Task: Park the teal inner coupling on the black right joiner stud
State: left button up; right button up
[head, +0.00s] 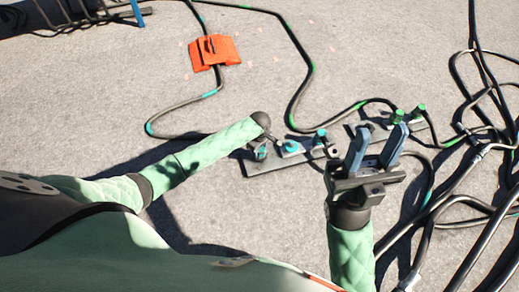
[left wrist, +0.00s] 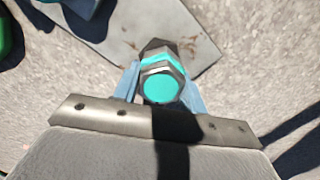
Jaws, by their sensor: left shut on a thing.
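The teal inner coupling (left wrist: 160,88) is a hex metal fitting with a bright teal end. It sits between the fingers of my left gripper (left wrist: 165,95), which is shut on it. In the head view my left gripper (head: 262,150) is over the left end of the grey joiner plate (head: 285,164), largely hidden by my wrist. Two more teal-blue fittings, one nearer (head: 290,147) and one farther right (head: 320,135), stand along this plate. A small dark block (head: 333,151) is at the plate's right end; I cannot tell whether it is the black right stud. My right gripper (head: 375,148) is open and empty.
Green-capped fittings (head: 420,110) stand behind my right gripper. An orange cable ramp (head: 214,52) lies over a black cable at the back. Several tangled cables (head: 480,150) lie at the right. A rack (head: 90,12) stands at the top left.

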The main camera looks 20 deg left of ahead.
pick_arm(q)
jog(key=shift+f, duration=0.35)
jog(key=o, duration=1.2)
